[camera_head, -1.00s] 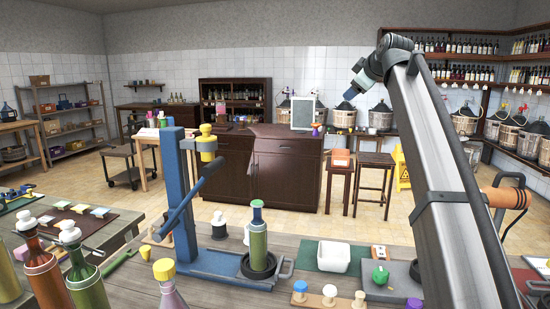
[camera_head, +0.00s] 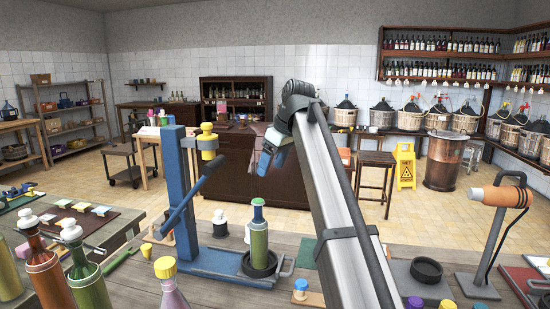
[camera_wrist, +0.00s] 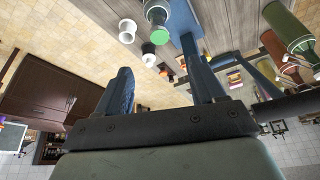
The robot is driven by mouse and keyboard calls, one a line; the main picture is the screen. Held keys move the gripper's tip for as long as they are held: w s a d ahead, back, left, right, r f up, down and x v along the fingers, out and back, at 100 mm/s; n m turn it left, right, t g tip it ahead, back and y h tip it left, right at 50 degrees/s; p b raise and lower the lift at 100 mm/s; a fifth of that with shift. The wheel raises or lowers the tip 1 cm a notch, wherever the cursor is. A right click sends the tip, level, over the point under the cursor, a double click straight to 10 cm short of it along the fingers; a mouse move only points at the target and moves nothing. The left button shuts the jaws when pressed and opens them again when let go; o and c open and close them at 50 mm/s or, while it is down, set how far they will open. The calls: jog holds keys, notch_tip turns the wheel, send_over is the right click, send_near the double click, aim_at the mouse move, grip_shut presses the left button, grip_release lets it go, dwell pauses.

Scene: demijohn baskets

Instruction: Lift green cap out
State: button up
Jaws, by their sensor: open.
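Several green-topped things are in view, and I cannot tell which is the task's green cap. A round green knob seen earlier on the grey plate is now hidden behind my arm. My gripper (camera_head: 268,152) is open and empty, high above the bench; its spread blue fingers show in the wrist view (camera_wrist: 152,45).
The blue press (camera_head: 176,190) rises left of my arm with its lever. A black ring (camera_head: 427,270) sits on a grey plate right of my arm. An orange tool on a stand (camera_head: 500,198) is further right. Bottles (camera_head: 40,265) crowd the front left.

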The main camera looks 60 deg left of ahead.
aim_at(258, 201)
jog(key=x, duration=1.1)
jog(key=shift+a+f, duration=0.25)
jog(key=shift+f, duration=0.05)
jog(key=shift+c, duration=0.2)
jog(key=c, duration=1.1)
